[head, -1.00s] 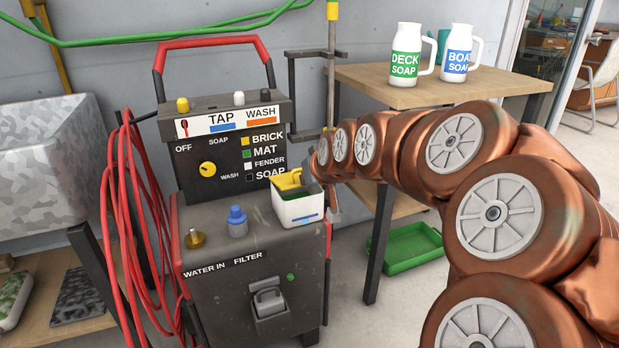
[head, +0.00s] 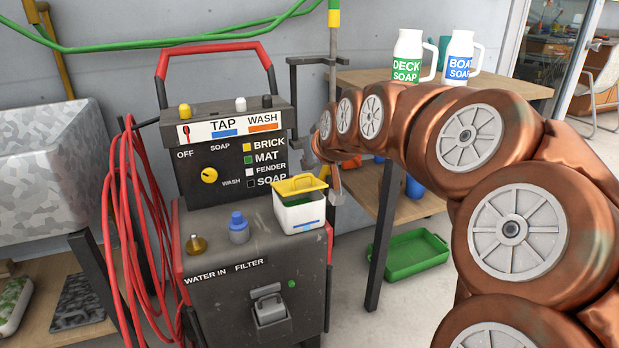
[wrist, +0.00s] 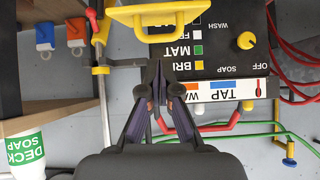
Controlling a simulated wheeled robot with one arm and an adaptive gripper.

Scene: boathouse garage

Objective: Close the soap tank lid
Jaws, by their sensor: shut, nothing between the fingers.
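The soap tank (head: 296,217) is a small white box on the right of the grey washer's top, with green inside. Its yellow lid (head: 298,184) has a raised handle and sits tilted at the tank's back edge, leaving a gap at the front where the green shows. In the wrist view the lid (wrist: 157,20) is at the top edge, just beyond my gripper. My gripper (wrist: 160,76) is shut and empty, and looks apart from the lid. In the head view my gripper cannot be made out clearly near the end of my arm, behind the tank.
The washer panel (head: 231,166) stands behind the tank, with a red-gripped handle above. A blue cap (head: 238,226) and a brass cap (head: 196,244) are left of the tank. A wooden table (head: 365,78) with soap jugs stands to the right. A vertical pole (head: 333,60) is behind my arm.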

